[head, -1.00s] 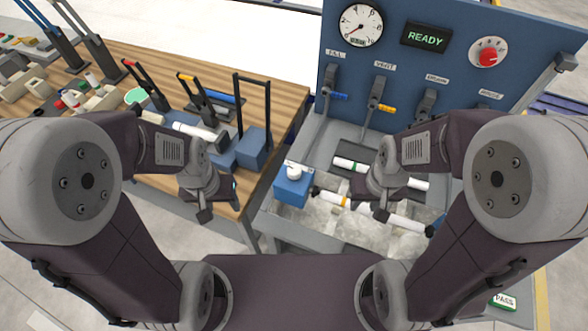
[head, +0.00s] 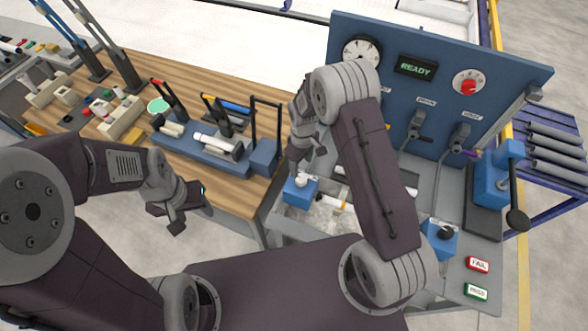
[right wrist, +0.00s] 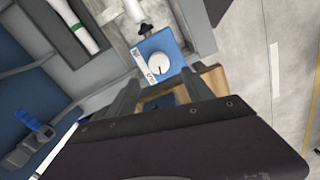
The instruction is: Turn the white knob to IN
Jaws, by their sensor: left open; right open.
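The white knob (head: 301,180) sits on top of a small blue block (head: 298,197) at the left front corner of the grey test bench. In the right wrist view the knob (right wrist: 157,70) is a round white disc with a pointer line, beside a white label strip; the words are too small to read surely. My right gripper (head: 303,160) is open and empty, above and just behind the knob, apart from it. In the right wrist view its fingers (right wrist: 158,88) point towards the block. My left gripper (head: 180,222) is open and empty, left of the bench.
A second blue block with a black knob (head: 445,232) stands at the bench's right, near the FAIL (head: 478,264) and PASS buttons. The blue panel (head: 440,75) with gauge and READY display rises behind. The wooden table (head: 240,180) with fixtures is at the left.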

